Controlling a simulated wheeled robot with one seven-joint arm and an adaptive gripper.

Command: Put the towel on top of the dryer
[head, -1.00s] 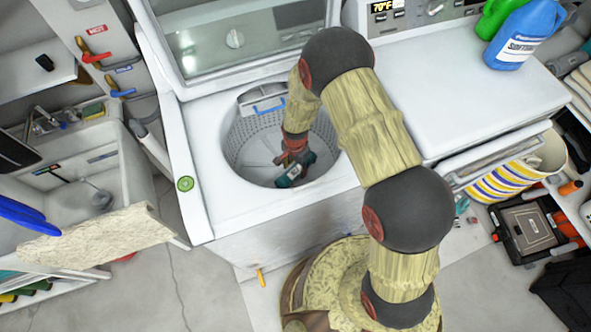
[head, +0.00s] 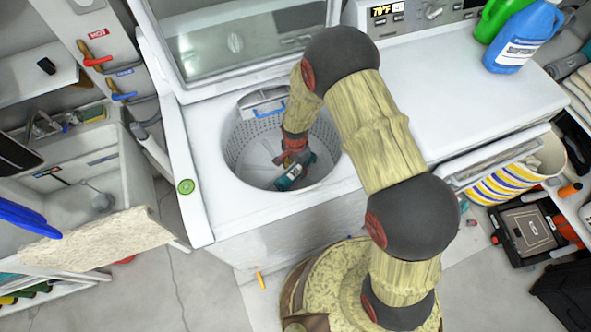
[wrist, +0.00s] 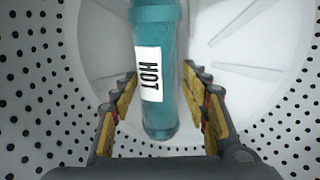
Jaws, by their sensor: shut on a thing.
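My gripper (head: 293,158) reaches down into the open drum (head: 240,145) of the white washer. In the wrist view its fingers (wrist: 160,90) are on both sides of a teal cylinder (wrist: 160,115) with a white label reading HOT, and it is shut on this. The teal thing (head: 290,180) also shows in the head view, low in the drum. The dryer (head: 470,100) is the white machine at right; much of its top is bare. A pale, rough, cloth-like sheet (head: 100,237) hangs over the sink's front edge; I cannot tell whether it is the towel.
The washer lid (head: 235,45) stands open behind the drum. A blue bottle (head: 520,40) and a green bottle (head: 495,20) stand at the dryer's back right. A striped basket (head: 500,183) is below the dryer's right front. A sink (head: 65,185) is at left.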

